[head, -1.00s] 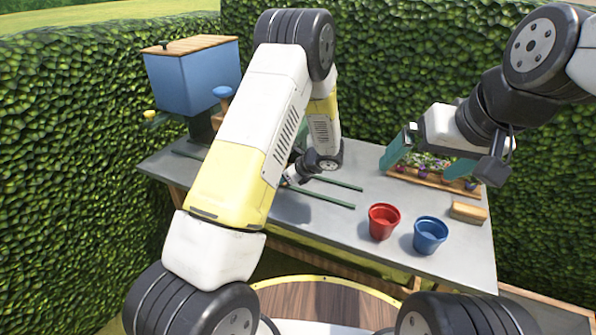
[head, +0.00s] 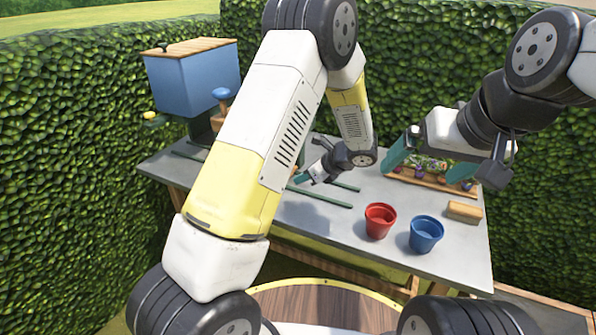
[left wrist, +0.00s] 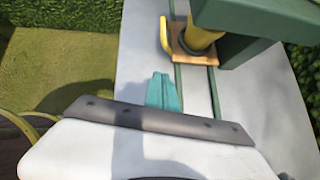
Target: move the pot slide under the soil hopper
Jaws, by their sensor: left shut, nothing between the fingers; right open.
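The soil hopper is a blue box (head: 195,82) with a wooden lid at the left rear of the table. The pot slide looks to be the small wooden plate (left wrist: 190,52) with a yellow upright handle on the green rails in the left wrist view. A yellow cylinder stands over or on it; I cannot tell which. My left arm hides the plate in the head view. My left gripper (head: 300,178) is shut and empty above the rails. Its teal fingers (left wrist: 164,92) show apart from the plate. My right gripper (head: 445,162) is open and empty above the right rear.
A red pot (head: 380,221) and a blue pot (head: 426,234) stand at the table's front right. A tan block (head: 465,211) and a wooden flower tray (head: 430,180) lie behind them. Green rails (head: 322,198) cross the table's left part. Tall hedges stand behind.

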